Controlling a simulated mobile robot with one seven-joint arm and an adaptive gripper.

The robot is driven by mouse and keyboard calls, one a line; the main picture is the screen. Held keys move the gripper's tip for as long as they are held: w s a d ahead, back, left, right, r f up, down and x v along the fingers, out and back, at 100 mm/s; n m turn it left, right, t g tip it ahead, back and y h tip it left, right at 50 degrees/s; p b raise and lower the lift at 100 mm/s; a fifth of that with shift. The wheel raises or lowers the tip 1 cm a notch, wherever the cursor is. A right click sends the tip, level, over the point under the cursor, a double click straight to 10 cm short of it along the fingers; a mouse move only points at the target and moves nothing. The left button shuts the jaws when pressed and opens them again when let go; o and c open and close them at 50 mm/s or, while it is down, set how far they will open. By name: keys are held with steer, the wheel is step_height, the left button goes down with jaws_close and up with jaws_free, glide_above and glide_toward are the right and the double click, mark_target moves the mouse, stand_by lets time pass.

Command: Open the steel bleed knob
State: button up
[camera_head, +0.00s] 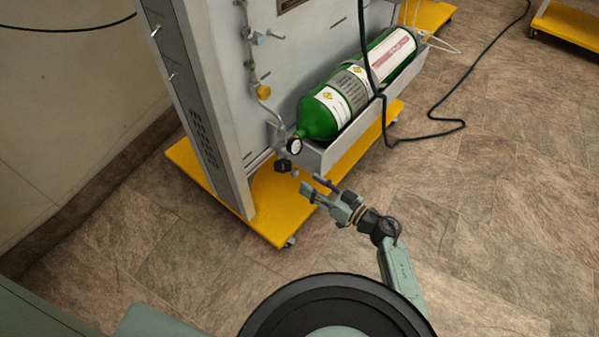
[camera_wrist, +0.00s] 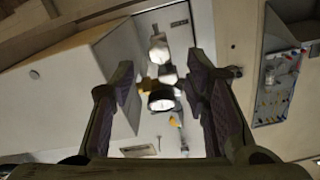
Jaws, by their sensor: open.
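My gripper (camera_head: 313,188) is open and empty, just in front of the lower valve fittings of the trainer panel, with a gap to them. In the wrist view my open gripper (camera_wrist: 161,72) has its two pads on either side of a cluster of metal fittings (camera_wrist: 159,50) farther in. I cannot tell for certain which fitting is the steel bleed knob. In the head view a black knob (camera_head: 283,165) and a round gauge (camera_head: 294,146) sit at the valve end of the green cylinder (camera_head: 319,119). A yellow knob (camera_head: 264,91) is on the pipe above.
The grey panel (camera_head: 215,110) stands on a yellow wheeled base (camera_head: 268,208). The cylinder lies in a grey tray (camera_head: 318,160). A black hose (camera_head: 425,136) hangs down and runs across the tiled floor. The floor to the right is mostly clear.

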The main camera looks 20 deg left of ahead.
mark_target(297, 174)
steer(key=x, duration=0.6)
steer(key=shift+c, duration=0.2)
jaws_close()
